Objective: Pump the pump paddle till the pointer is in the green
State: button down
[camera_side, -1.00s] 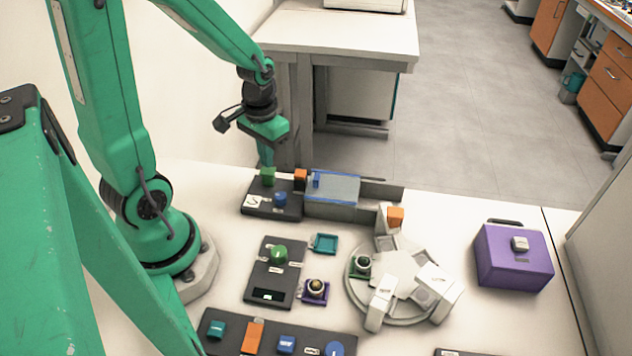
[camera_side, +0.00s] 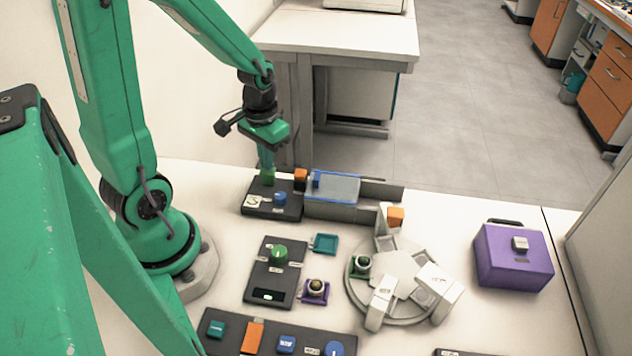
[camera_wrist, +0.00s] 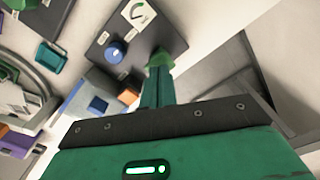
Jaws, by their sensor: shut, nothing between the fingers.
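The green pump paddle (camera_side: 268,179) stands on the dark panel (camera_side: 288,213) at the back of the bench. It also shows in the wrist view (camera_wrist: 160,60). A white dial (camera_side: 254,201) with a green arc sits on the same panel, and shows in the wrist view (camera_wrist: 138,13). Its pointer is too small to read. My gripper (camera_side: 267,166) is shut and empty, pointing down with its tips at the top of the paddle. In the wrist view my closed fingers (camera_wrist: 158,80) reach to the paddle and partly cover it; they seem to touch it.
A blue knob (camera_side: 280,198) sits beside the dial. An orange block (camera_side: 300,177) and a grey box with a blue-edged lid (camera_side: 334,188) stand just right of the panel. A round carousel (camera_side: 400,284) and a purple case (camera_side: 512,258) are further right.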

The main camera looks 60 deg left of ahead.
jog(key=shift+f, duration=0.95)
dwell(0.4)
jog(key=shift+r, duration=0.15)
dwell(0.4)
jog(key=shift+r, duration=3.35)
jog(key=shift+r, duration=0.1)
jog(key=shift+d+r, duration=0.15)
jog(key=shift+r, duration=0.05)
jog(key=s+d+r+m+t, duration=0.3)
jog(key=d+r+t, duration=0.2)
jog(key=d+r, duration=0.3)
jog(key=shift+s+d+r+t, duration=0.2)
jog(key=shift+s+r+t, duration=0.15)
jog(key=shift+r, duration=1.7)
